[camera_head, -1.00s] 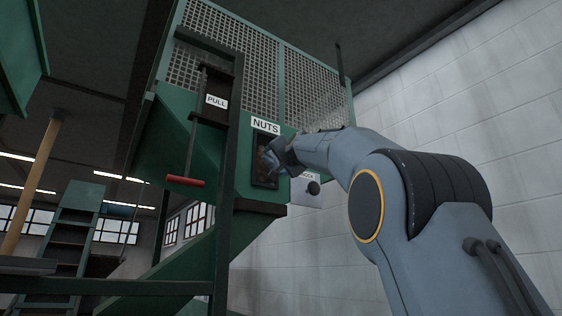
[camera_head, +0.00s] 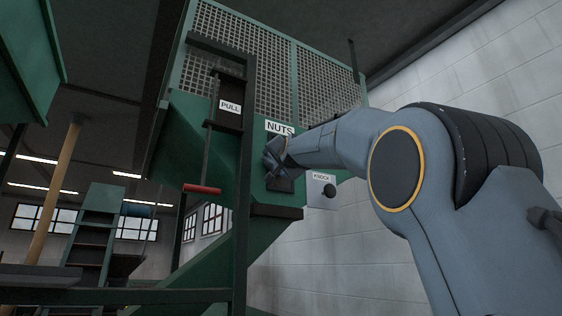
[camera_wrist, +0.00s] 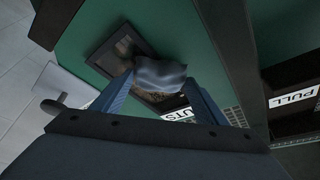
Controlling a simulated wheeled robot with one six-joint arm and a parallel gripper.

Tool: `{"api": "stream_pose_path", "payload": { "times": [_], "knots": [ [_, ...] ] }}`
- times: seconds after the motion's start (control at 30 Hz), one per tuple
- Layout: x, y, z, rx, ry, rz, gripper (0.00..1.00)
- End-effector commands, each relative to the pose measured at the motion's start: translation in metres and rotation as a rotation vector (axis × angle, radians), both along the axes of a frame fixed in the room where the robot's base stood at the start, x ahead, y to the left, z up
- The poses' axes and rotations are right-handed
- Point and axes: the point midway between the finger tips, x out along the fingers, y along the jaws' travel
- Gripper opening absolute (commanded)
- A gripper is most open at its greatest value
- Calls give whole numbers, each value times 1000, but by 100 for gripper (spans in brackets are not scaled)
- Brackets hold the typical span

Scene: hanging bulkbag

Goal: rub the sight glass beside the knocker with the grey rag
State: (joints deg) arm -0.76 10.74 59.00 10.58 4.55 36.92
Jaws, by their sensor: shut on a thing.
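The sight glass (camera_wrist: 115,46) is a dark-framed pane in the green hopper wall, under the NUTS label (camera_head: 279,128). In the wrist view my gripper (camera_wrist: 158,88) is shut on the grey rag (camera_wrist: 160,72), a bunched cloth between the fingertips. The rag overlaps the middle of the pane; I cannot tell whether it touches the glass. In the head view my gripper (camera_head: 272,158) covers much of the sight glass (camera_head: 281,182), whose lower part shows. The knocker (camera_head: 328,190), a black knob on a pale plate, is just right of it.
A red pull handle (camera_head: 202,189) hangs on a rod left of the sight glass, below the PULL sign (camera_head: 230,107). A dark upright post (camera_head: 244,190) stands between them. Mesh panels (camera_head: 270,68) rise above. A pale block wall (camera_head: 450,75) is on the right.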

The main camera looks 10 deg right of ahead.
Motion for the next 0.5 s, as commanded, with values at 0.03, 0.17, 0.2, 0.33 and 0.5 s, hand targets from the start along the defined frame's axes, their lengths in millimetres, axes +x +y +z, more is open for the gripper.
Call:
{"api": "stream_pose_path", "payload": {
  "times": [0.03, 0.17, 0.2, 0.33, 0.5],
  "knots": [
    [0, 0, 1, 0, -1, 1, 49],
    [1, 1, 8, -1, -2, 2, 49],
    [1, 1, 12, 0, -4, 2, 49],
    [3, 1, 19, 0, -1, 1, 49],
    [3, 0, 22, 0, -1, -1, 49]
  ]
}}
